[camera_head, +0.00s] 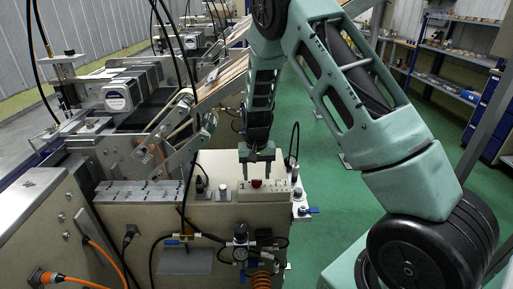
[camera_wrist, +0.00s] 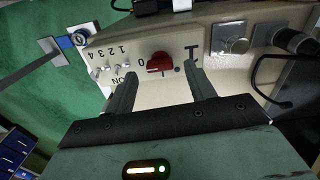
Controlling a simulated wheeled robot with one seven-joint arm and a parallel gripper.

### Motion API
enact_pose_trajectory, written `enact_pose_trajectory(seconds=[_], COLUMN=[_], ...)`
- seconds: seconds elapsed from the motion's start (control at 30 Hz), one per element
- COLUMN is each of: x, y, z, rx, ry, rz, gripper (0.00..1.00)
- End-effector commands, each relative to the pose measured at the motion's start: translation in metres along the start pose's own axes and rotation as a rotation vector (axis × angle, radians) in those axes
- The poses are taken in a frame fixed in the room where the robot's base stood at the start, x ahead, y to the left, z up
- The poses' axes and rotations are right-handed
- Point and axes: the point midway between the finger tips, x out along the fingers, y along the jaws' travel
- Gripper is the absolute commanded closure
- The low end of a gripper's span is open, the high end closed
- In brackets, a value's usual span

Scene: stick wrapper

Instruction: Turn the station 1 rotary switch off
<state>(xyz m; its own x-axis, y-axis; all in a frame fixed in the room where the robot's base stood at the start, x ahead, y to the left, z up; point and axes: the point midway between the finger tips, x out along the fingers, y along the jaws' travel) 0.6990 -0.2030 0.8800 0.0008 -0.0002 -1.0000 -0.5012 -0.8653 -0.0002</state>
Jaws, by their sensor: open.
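The red rotary switch (camera_head: 256,183) sits on the cream control box in the middle of the head view. In the wrist view the red knob (camera_wrist: 160,64) lies between a "0" mark on its left and a larger "I"-like mark at its upper right. I cannot tell for sure which mark the knob points to. My gripper (camera_head: 257,174) points down at the switch. In the wrist view my gripper (camera_wrist: 160,73) is open, with one dark finger on each side of the knob and a visible gap to each. Nothing is held.
Small toggle switches (camera_wrist: 112,69) numbered 1 to 4 sit left of the knob, near an "ON" label. A square metal button (camera_wrist: 230,38) and a black round fitting (camera_wrist: 291,39) stand right of it. Green floor (camera_head: 325,200) lies right of the machine.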

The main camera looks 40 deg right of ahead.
Motion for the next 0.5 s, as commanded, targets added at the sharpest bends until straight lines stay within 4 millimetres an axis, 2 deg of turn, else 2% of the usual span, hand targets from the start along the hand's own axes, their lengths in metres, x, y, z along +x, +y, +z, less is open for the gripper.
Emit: enact_pose_trajectory(seconds=[0.5], x=[-0.118], y=[-0.001], z=[-0.001], rx=[-0.001], ry=[0.006], rz=[-0.003], gripper=[0.45])
